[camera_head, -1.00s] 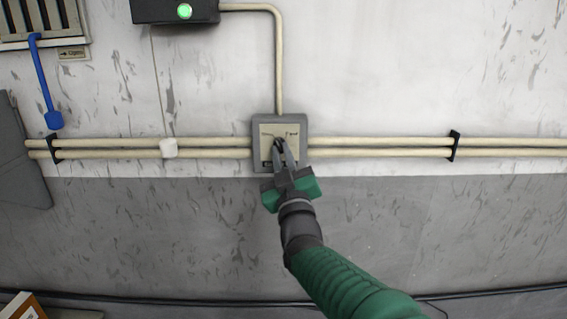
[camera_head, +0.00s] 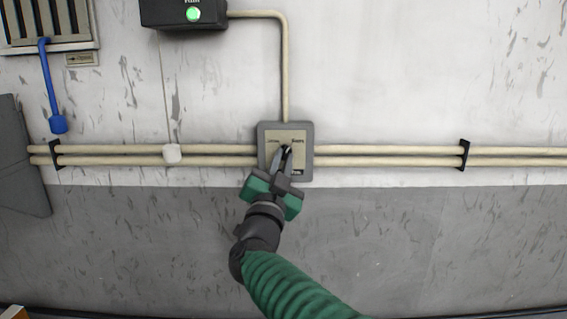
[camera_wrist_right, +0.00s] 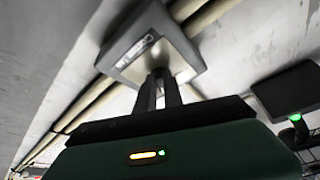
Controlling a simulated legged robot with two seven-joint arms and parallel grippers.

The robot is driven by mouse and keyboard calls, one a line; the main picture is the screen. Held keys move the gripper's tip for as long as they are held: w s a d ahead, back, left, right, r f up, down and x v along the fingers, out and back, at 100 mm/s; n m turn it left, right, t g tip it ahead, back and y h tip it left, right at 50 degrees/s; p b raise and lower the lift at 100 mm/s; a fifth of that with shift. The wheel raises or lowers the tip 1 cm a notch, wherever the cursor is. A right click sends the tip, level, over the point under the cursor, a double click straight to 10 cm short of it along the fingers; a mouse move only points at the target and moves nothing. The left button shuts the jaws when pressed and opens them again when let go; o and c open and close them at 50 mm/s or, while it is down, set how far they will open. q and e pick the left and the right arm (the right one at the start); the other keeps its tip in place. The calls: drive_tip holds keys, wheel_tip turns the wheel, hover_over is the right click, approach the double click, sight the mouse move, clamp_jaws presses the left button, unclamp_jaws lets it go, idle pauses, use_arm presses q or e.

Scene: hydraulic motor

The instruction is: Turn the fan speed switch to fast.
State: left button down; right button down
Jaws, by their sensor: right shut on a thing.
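The fan speed switch is a grey square box (camera_head: 304,130) on the wall, with a beige plate that bears small labels too blurred to read. My right gripper (camera_head: 286,151) reaches up to the middle of the plate, with its fingers tilted to the right at the tips. It is shut on the switch knob, which the fingers mostly hide, so its setting cannot be read. In the right wrist view, the box (camera_wrist_right: 125,52) is tilted and the fingertips (camera_wrist_right: 160,74) meet its plate. My left gripper is not in view.
Two beige pipes (camera_head: 390,150) run along the wall on both sides of the box, and another pipe (camera_head: 284,75) rises to a black box (camera_head: 165,12) with a lit green light. A white pull handle (camera_head: 172,153) hangs on a cord at left. A blue handle (camera_head: 58,124) hangs farther left.

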drive_tip(key=shift+r+m+g+h+p, duration=0.2)
drive_tip(key=shift+r+m+g+h, duration=0.15)
drive_tip(key=shift+m, duration=0.7)
drive_tip(key=shift+r+m+g+h+p, duration=0.2)
drive_tip(key=shift+m+h, duration=0.25)
drive_tip(key=shift+m, duration=0.6)
drive_tip(key=c, duration=1.5)
unclamp_jaws()
drive_tip(key=shift+a+f, duration=0.1)
drive_tip(key=shift+o, duration=0.2)
drive_tip(key=shift+f, duration=0.15)
drive_tip(key=shift+s+f+b, duration=0.15)
drive_tip(key=shift+f+b, duration=0.1)
drive_tip(key=shift+b, duration=0.05)
drive_tip(key=b+v, duration=0.7)
drive_tip(key=v, duration=0.9)
drive_tip(key=shift+a, duration=0.25)
